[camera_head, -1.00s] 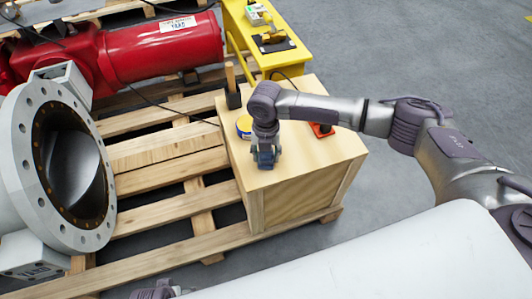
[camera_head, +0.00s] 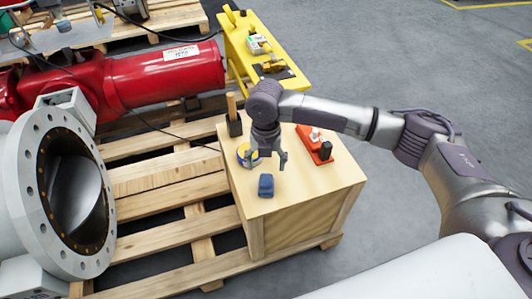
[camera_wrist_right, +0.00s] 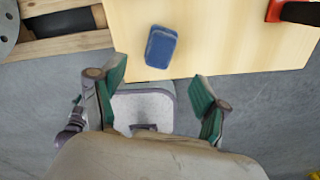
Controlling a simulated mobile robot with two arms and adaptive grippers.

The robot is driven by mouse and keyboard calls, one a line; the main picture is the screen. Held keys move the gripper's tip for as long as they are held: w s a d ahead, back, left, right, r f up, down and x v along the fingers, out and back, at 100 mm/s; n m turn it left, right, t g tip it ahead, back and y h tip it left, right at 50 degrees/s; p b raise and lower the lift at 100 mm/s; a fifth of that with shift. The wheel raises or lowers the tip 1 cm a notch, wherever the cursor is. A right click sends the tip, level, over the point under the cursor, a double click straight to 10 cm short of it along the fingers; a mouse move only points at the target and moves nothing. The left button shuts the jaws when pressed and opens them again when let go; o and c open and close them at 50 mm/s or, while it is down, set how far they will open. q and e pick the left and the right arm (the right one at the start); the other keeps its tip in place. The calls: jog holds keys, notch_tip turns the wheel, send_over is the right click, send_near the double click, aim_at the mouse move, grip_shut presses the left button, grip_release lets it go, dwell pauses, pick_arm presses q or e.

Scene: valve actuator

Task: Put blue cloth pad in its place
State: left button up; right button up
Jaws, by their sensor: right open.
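The blue cloth pad (camera_head: 266,186) lies on the top of the wooden box, near its front edge. In the right wrist view the pad (camera_wrist_right: 160,47) lies on the pale wood, just beyond the fingertips. My right gripper (camera_head: 268,162) is open and empty, pointing down above the box top, apart from the pad. In the wrist view its two green-padded fingers (camera_wrist_right: 159,78) are spread wide with nothing between them. My left gripper does not show in the head view.
The wooden box (camera_head: 300,208) stands on a pallet (camera_head: 165,225). A grey flanged valve (camera_head: 28,190), red cylinder (camera_head: 165,73) and yellow bench (camera_head: 235,50) stand nearby.

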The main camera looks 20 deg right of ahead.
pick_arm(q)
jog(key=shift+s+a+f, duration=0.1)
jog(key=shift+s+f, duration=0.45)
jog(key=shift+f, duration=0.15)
pick_arm(e)
jog(key=shift+r, duration=1.5)
